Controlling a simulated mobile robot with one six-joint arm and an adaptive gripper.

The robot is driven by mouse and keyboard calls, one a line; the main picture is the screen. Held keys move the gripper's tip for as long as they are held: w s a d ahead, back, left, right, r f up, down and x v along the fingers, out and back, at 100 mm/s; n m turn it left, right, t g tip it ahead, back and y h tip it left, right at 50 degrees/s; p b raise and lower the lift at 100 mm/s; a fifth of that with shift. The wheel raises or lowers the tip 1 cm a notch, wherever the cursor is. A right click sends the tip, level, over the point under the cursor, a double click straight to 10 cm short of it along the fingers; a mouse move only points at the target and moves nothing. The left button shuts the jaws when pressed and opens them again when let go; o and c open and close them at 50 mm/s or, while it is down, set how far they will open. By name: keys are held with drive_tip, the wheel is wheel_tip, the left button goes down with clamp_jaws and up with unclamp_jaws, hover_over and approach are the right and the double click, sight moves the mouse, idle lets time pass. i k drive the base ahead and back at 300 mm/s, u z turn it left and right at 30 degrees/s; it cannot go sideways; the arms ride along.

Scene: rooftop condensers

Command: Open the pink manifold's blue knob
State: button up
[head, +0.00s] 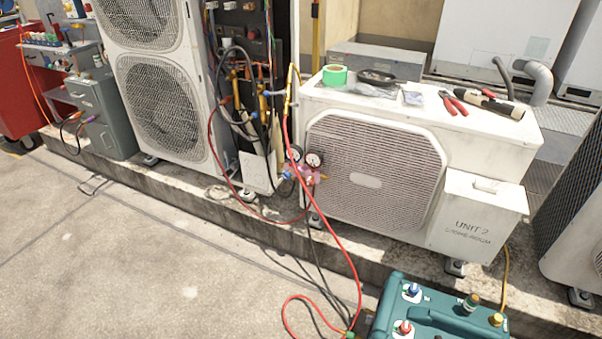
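The small pink manifold (313,176) hangs by the left front edge of the white condenser unit, with two round gauges (314,159) on top. Its blue knob (288,174) shows on its left side. A red part shows at its lower middle. The knob is too small to tell how far it is turned. Red and dark hoses run close by and partly cover the manifold. My gripper is not in this view.
The white condenser (470,145) bears green tape, pliers and other items. A teal machine (440,315) with blue and red knobs stands at front right. A red hose (352,260) loops over the ground. The concrete floor (130,260) at left front is mostly clear.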

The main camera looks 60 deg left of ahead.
sight(286, 174)
drive_tip(key=z, duration=0.1)
drive_tip(key=k, duration=1.3)
drive_tip(key=u, duration=1.75)
drive_tip(key=i, duration=0.4)
drive_tip(key=u, duration=0.15)
